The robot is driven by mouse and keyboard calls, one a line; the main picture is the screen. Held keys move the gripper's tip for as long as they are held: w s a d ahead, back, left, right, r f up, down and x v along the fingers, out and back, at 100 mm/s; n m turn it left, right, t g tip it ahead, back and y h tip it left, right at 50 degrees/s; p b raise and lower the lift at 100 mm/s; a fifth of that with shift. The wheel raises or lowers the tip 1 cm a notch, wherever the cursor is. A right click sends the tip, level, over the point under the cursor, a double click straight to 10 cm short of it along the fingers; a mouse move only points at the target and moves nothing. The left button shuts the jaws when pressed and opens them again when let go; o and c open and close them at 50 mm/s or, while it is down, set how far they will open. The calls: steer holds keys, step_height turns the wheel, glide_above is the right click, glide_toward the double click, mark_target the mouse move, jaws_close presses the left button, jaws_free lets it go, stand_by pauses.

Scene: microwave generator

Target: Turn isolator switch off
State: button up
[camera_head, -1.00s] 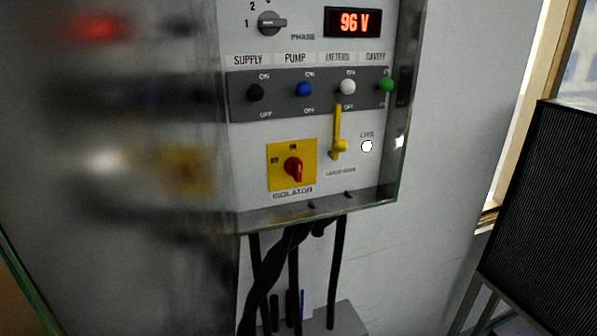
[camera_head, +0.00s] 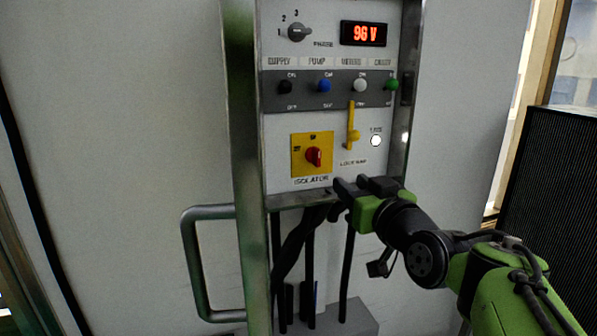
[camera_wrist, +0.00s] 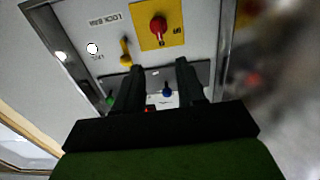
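The isolator switch is a red knob (camera_head: 313,156) on a yellow plate (camera_head: 298,172), low on the control panel. ON is marked above it and OFF to its left; the knob's exact setting is too small to tell. It also shows at the top of the wrist view as a red knob (camera_wrist: 157,27). My gripper (camera_head: 352,187) is below and right of the switch, near the panel's bottom edge, and apart from the knob. In the wrist view my gripper (camera_wrist: 158,75) has its fingers apart with nothing held between them.
A yellow lock bar lever (camera_head: 353,135) stands right of the switch. A row of coloured toggles (camera_head: 324,86) and a 96 V display (camera_head: 363,34) are above. A metal handle (camera_head: 190,260) sticks out at lower left. Black cables (camera_head: 309,255) hang below. A dark ribbed panel (camera_head: 550,190) stands at right.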

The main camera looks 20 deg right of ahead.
mark_target(319, 158)
steer(key=w+p, duration=0.4)
steer(key=w, duration=1.1)
steer(key=shift+w+d+p, duration=0.15)
steer(key=shift+w+p, duration=0.2)
steer(key=shift+w, duration=0.05)
steer(key=shift+s, duration=0.1)
jaws_close()
